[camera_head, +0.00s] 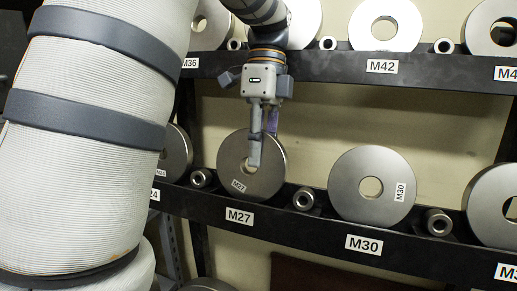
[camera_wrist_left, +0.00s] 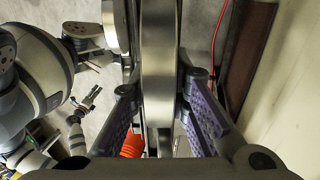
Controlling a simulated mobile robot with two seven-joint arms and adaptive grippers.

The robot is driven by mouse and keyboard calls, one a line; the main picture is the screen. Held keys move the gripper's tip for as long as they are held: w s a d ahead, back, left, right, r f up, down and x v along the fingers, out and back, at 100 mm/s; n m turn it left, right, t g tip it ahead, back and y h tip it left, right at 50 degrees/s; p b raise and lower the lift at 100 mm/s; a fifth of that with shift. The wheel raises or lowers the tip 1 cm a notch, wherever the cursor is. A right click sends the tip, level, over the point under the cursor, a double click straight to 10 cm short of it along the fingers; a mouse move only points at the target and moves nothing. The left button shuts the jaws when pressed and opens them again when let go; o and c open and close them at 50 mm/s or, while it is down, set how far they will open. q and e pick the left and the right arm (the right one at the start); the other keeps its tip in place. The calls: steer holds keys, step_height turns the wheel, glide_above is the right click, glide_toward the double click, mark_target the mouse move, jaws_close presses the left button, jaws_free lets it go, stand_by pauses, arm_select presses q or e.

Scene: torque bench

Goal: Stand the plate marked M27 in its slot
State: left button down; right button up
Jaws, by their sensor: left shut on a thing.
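The grey steel ring plate marked M27 (camera_head: 269,178) is upright above the rack label M27 (camera_head: 240,216), its lower edge at the dark lower rail. I cannot tell whether its weight rests in the slot. My left gripper (camera_head: 254,153) points down from above and is shut on the plate's upper part, one finger across its front face to the hole. In the left wrist view the plate (camera_wrist_left: 157,70) shows edge-on between the purple-padded fingers (camera_wrist_left: 160,115). My right gripper (camera_wrist_left: 90,98) seems to show small at the left there; its fingers are too small to judge.
The plate M30 (camera_head: 345,190) stands to the right, another plate (camera_head: 178,150) to the left. Small steel collars (camera_head: 304,199) sit between the plates on the lower rail (camera_head: 290,232). The upper rail (camera_head: 330,68) carries more plates above. A cream wall (camera_head: 430,120) is behind.

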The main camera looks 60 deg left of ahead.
arm_select(q)
steer(key=shift+f, duration=0.15)
stand_by(0.3)
steer(key=c, duration=1.4)
jaws_free()
steer(key=shift+c, duration=0.2)
steer(key=shift+f, duration=0.1)
steer(key=v, duration=0.7)
steer(key=shift+r, duration=0.25)
